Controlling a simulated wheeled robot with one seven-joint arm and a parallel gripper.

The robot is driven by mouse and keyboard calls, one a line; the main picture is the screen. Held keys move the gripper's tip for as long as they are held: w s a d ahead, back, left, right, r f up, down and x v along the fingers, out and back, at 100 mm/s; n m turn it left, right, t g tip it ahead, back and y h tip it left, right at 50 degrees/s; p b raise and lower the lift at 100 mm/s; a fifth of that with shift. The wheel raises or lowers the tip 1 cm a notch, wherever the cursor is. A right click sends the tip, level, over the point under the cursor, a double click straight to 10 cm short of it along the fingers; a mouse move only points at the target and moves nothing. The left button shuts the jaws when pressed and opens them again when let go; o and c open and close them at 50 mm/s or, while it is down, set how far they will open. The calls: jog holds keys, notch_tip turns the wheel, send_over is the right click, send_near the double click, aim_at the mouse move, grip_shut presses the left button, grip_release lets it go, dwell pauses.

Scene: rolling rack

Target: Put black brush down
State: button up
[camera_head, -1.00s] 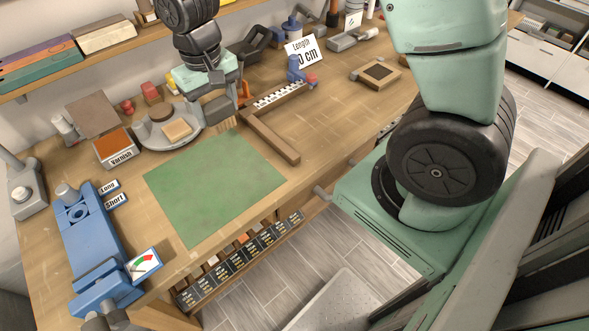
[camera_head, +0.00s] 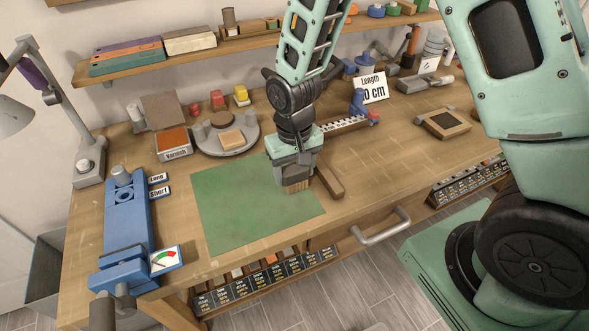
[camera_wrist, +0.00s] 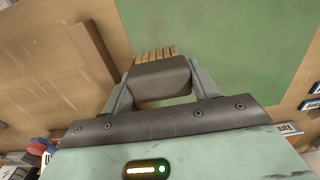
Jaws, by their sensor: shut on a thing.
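My gripper (camera_head: 292,168) points down over the right edge of the green mat (camera_head: 240,215), shut on the black brush. In the wrist view, the black brush (camera_wrist: 160,77) is a dark grey block between my two fingers, with tan bristles on its far side. In the head view, mostly the brush's tan bristles (camera_head: 297,186) show below my gripper; the rest is hidden. I cannot tell whether the bristles touch the mat. The mat also shows in the wrist view (camera_wrist: 225,45).
A wooden bar (camera_head: 329,184) of the measuring frame lies just right of my gripper. A round turntable (camera_head: 246,145) with blocks and the varnish box (camera_head: 174,145) stand behind the mat. A blue vise (camera_head: 124,220) is at left. The mat's left part is clear.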

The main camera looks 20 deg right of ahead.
aim_at(294, 168)
jog(key=shift+f, duration=0.3)
jog(key=shift+f, duration=0.15)
jog(key=o, duration=1)
jog(key=shift+o, duration=0.2)
notch_tip(294, 168, up, 12)
jog(key=b, duration=0.2)
jog(key=s+a+r+n, duration=0.1)
jog(key=s+a+n, duration=0.2)
jog(key=s, duration=0.7)
jog(key=s+a+r+n, duration=0.2)
jog(key=s+a+n, duration=0.1)
jog(key=s, duration=0.7)
jog(key=shift+a+r+n+y, duration=0.15)
jog(key=shift+r+n+y, duration=0.15)
jog(key=shift+n, duration=0.6)
